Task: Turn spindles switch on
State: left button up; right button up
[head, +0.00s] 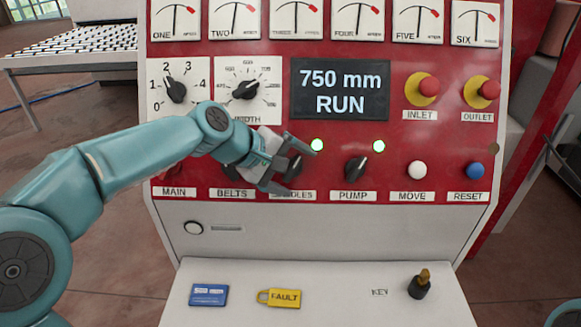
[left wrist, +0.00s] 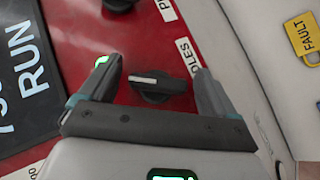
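The spindles switch (head: 294,166) is a black rotary knob on the red panel, above a partly covered label ending in "OLES". In the left wrist view the knob (left wrist: 160,88) sits between my two finger tips, its white mark pointing left, toward the display side. My left gripper (head: 300,171) is open around the knob; in the left wrist view the gripper (left wrist: 155,82) shows gaps on both sides. A green lamp (head: 317,145) up and right of the knob is lit.
The pump switch (head: 356,168) is right of the spindles switch, with a lit green lamp (head: 379,146). My arm partly covers the main and belts switches. The display (head: 340,90) reads 750 mm RUN. Move (head: 417,169) and reset (head: 475,170) buttons are further right.

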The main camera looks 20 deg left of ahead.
pick_arm(q)
jog(key=shift+w, duration=0.1)
jog(key=b+v, duration=0.2)
jog(key=v, duration=1.4)
jog(key=shift+r, duration=0.2)
jog(key=shift+s, duration=0.2)
